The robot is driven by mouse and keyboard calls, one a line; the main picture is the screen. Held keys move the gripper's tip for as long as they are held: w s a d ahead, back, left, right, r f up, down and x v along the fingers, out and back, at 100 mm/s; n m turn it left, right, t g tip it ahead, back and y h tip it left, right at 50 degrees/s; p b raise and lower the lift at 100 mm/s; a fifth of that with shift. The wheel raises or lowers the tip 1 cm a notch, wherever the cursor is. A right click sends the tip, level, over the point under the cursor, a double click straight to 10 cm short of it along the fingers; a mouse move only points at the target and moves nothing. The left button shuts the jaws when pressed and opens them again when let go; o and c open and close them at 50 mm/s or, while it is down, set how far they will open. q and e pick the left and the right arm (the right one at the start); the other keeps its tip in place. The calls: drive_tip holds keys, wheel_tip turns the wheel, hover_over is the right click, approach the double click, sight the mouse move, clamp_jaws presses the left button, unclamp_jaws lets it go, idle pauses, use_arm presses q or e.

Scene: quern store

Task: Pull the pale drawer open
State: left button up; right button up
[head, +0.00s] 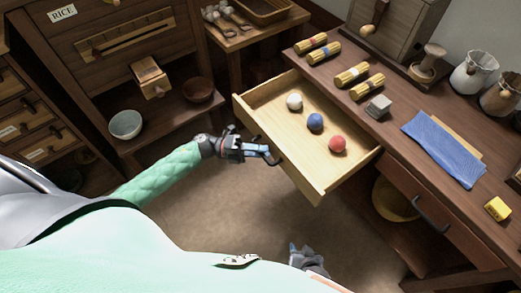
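The pale drawer (259,118) stands well out from the dark wooden bench on the right. A white ball (294,102), a blue ball (315,122) and a red ball (338,144) lie inside it. Its dark handle (276,160) is on the front panel facing me. My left gripper (265,150) is at this handle, with its fingers closed around it. My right gripper (300,252) is low in the picture, over the floor and apart from the drawer; its fingers are too small and partly hidden to judge.
The bench top holds yellow bundles (352,76), a grey block (378,106), a blue cloth (444,148) and jars (473,70). A darker closed drawer (415,190) is to the right. Bowls (126,124) stand on a left shelf. Floor (215,205) before the drawer is clear.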

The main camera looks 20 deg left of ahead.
use_arm(q)
drive_tip(key=shift+o, duration=0.2)
drive_tip(key=s+a+f, duration=0.1)
drive_tip(key=a, duration=0.6)
drive_tip(key=shift+a+b, duration=0.3)
drive_tip(key=shift+a, duration=0.05)
drive_tip(key=shift+s, duration=0.1)
